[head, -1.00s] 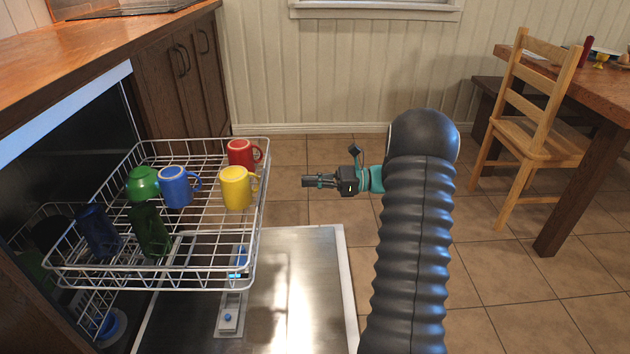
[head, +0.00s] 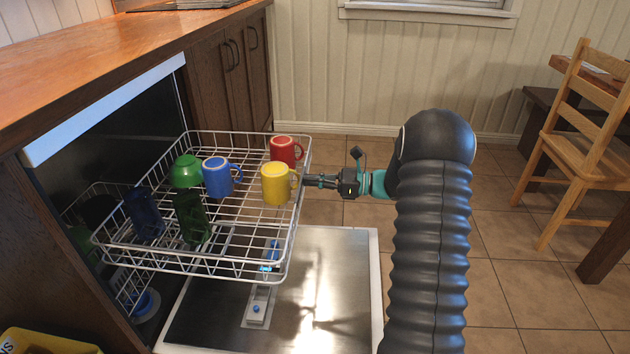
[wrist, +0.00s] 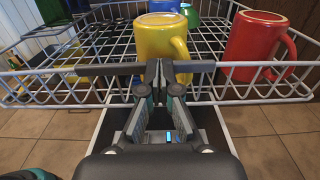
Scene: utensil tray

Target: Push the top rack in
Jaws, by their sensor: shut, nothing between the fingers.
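The top rack (head: 141,269) is a white wire basket pulled out of the dishwasher above its open door. It holds a yellow mug (head: 276,186), a red mug (head: 284,151), a blue mug (head: 217,178), a green bowl or cup (head: 186,171) and dark glasses (head: 191,218). My gripper (head: 307,181) is shut and empty, at the rack's right-hand front side, level with its rim. In the wrist view my fingertips (wrist: 158,72) are at the front wires, in front of the yellow mug (wrist: 162,38); they appear to touch the rack (wrist: 235,88).
The open dishwasher door (head: 330,290) lies flat below the rack. A wooden counter (head: 120,65) and cabinets (head: 225,80) stand behind and left. A chair (head: 580,150) stands at the right. The tiled floor between is clear. A yellow object (head: 45,342) shows at bottom left.

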